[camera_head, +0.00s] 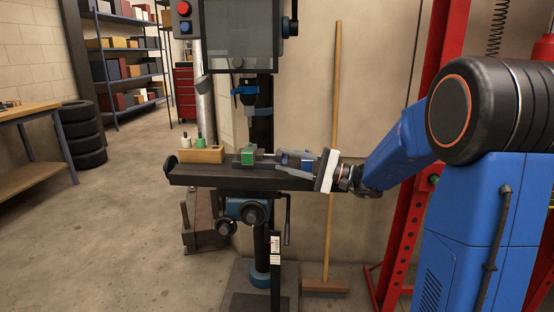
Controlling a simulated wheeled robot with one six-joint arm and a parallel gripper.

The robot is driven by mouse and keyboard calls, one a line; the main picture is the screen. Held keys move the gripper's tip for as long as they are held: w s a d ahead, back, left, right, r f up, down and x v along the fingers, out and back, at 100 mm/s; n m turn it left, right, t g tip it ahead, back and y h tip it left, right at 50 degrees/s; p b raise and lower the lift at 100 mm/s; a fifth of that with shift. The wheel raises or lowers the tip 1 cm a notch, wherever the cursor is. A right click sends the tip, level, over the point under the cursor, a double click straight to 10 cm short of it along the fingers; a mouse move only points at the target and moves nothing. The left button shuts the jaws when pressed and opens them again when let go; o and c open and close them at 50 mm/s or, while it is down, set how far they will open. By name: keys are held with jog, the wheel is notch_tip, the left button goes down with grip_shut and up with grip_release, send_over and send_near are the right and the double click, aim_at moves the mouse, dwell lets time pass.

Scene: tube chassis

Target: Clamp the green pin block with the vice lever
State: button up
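The green pin block (247,157) sits in the dark vice (262,161) on the drill press table (210,176). I cannot tell whether the jaws touch it. My gripper (287,163) reaches in from the right, low over the right end of the table, behind a white plate at my wrist. It is to the right of the green block and apart from it. Its two grey fingers lie around the vice's right end, near a small blue part. The vice lever is not clearly distinguishable there. Whether the fingers grip anything is too small to tell.
A wooden holder (205,155) with a green and a white peg stands at the table's left end. The blue drill head (246,92) hangs above the vice. A broom (335,100) leans on the wall behind. A red frame (405,200) stands at right.

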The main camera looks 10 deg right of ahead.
jog(key=v, duration=1.2)
jog(key=shift+s+d, duration=0.15)
jog(key=shift+d, duration=0.15)
jog(key=shift+f, duration=0.15)
